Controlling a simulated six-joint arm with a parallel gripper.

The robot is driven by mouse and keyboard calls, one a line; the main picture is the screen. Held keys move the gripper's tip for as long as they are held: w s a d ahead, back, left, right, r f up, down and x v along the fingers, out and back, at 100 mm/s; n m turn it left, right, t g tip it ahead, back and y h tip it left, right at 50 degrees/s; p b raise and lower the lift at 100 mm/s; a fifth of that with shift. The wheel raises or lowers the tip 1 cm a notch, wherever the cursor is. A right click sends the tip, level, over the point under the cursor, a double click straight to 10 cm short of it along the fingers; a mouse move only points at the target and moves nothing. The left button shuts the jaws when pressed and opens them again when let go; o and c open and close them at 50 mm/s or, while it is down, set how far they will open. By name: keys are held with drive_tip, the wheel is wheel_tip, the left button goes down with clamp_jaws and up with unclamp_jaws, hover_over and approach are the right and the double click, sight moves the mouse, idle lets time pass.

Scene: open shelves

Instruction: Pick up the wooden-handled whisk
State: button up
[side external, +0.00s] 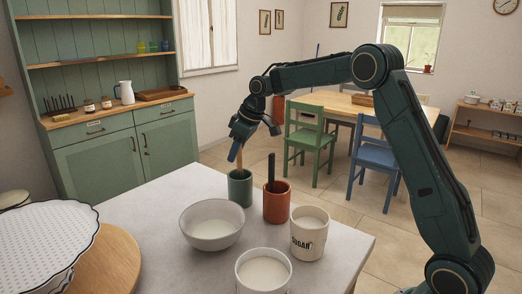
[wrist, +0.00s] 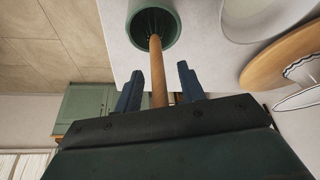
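The whisk with the wooden handle (wrist: 157,65) stands in the green cup (side external: 240,188). In the wrist view its wire head is down inside the green cup (wrist: 171,30), and the handle runs out toward my gripper (wrist: 159,75). The handle passes between the two blue fingers, with a gap on each side. In the side view my gripper (side external: 254,141) is above the green cup, fingers spread and pointing down. Part of the handle (side external: 239,160) shows just below it. The handle's upper end is hidden by the gripper body in the wrist view.
Right beside the green cup is an orange cup (side external: 277,205) with a dark-handled utensil (side external: 271,168). A white bowl (side external: 212,225), a sugar canister (side external: 309,234) and another white container (side external: 263,275) stand nearer. A round wooden board (side external: 112,262) is at the left.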

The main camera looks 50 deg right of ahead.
clamp_jaws()
drive_tip(key=shift+r, duration=0.2)
idle(0.3)
drive_tip(key=shift+r, duration=4.85)
